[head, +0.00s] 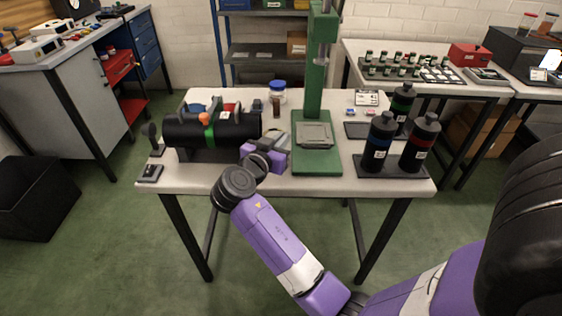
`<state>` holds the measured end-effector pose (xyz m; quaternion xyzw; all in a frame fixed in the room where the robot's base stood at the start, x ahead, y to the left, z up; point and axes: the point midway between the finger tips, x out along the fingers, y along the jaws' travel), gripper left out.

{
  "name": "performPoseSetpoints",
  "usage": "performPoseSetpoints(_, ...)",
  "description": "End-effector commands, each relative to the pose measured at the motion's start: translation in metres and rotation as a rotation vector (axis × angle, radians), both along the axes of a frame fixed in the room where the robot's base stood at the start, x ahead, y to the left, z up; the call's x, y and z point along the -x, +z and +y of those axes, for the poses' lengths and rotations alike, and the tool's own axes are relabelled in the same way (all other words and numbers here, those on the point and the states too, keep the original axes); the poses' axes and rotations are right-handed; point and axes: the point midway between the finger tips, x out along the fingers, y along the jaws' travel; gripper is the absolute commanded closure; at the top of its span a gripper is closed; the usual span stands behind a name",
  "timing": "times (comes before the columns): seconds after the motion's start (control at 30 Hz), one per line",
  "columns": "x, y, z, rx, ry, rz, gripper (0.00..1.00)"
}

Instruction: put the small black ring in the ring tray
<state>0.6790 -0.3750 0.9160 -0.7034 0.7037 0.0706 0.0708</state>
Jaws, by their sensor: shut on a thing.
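My gripper (277,143) is over the front middle of the table, between the black cylinder and the green press. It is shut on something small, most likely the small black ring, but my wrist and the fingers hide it. I cannot make out the ring anywhere else. A flat dark tray (357,130) lies right of the press; it may be the ring tray, and I cannot tell for sure. My gripper is left of it, with the press between. The black cylinder (182,131) lies on its side in a cradle, with a green band around it.
The green press (318,165) stands tall in the table's middle. Several dark bottles (378,143) stand on a dark tray at the right. A blue-lidded jar (277,92) and a brown upright piece (276,107) are behind my gripper.

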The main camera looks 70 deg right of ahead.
Motion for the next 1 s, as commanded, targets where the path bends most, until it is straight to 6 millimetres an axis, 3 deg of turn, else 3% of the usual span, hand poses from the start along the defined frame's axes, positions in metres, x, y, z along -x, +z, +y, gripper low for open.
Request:
performPoseSetpoints(0.1, 0.0, -0.026, 0.0, -0.002, 0.0, 0.004, 1.0)
performPoseSetpoints(0.37, 0.0, -0.049, 0.0, 0.0, 0.0, 0.001, 1.0)
performPoseSetpoints(0.6, 0.0, -0.082, 0.0, 0.0, 0.0, 0.002, 1.0)
performPoseSetpoints(1.0, 0.0, -0.089, 0.0, 0.0, 0.001, -0.001, 1.0)
